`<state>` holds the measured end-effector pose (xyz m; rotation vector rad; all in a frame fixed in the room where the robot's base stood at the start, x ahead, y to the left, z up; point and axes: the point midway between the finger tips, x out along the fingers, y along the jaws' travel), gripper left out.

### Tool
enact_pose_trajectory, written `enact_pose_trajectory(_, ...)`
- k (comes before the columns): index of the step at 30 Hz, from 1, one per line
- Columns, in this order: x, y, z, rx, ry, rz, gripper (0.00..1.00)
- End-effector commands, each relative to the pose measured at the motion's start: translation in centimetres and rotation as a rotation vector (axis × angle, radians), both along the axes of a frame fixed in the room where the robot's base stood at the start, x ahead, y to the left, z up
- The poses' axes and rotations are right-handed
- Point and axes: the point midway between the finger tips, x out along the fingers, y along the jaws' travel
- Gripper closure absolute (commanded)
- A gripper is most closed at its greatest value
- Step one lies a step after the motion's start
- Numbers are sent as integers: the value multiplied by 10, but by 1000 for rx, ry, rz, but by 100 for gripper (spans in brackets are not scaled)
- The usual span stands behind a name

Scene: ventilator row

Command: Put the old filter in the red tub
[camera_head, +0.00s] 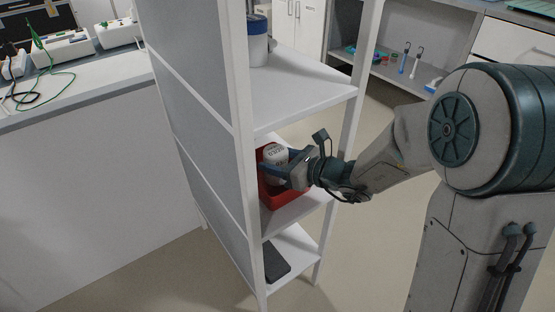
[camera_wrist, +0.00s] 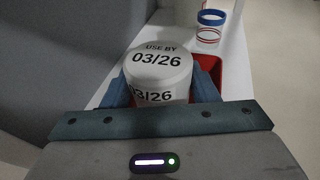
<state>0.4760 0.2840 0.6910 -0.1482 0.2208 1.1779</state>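The old filter (camera_wrist: 158,70) is a white cylinder marked "USE BY 03/26" in the wrist view. It also shows in the head view (camera_head: 274,153), at the red tub. My gripper (camera_wrist: 160,92) has its blue fingers on both sides of the filter and appears closed on it; in the head view my gripper (camera_head: 282,168) reaches into the shelf from the right. The red tub (camera_head: 283,196) stands on the middle shelf, under and around the gripper. Its red rim (camera_wrist: 207,66) shows behind the filter in the wrist view. Whether the filter touches the tub floor is hidden.
A white shelf unit (camera_head: 304,92) surrounds the tub, with a post close to my arm. A blue-and-white container (camera_head: 257,45) is on the board above. A white cup with blue and red bands (camera_wrist: 210,27) stands beyond the tub. A dark flat object (camera_head: 275,262) lies below.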

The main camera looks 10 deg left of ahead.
Motion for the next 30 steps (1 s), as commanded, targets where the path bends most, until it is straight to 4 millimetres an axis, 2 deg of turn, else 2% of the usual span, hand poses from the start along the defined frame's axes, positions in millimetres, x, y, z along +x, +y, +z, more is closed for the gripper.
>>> enact_pose_trajectory(1, 0, 0, 1, 0, 0, 0, 33)
enact_pose_trajectory(2, 0, 0, 1, 0, 0, 0, 25)
enact_pose_trajectory(11, 0, 0, 1, 0, 0, 0, 25)
enact_pose_trajectory(18, 0, 0, 19, 0, 0, -1, 25)
enact_pose_trajectory(24, -18, -48, 29, 0, 0, -7, 25)
enact_pose_trajectory(30, -33, -85, 38, 0, 0, -6, 25)
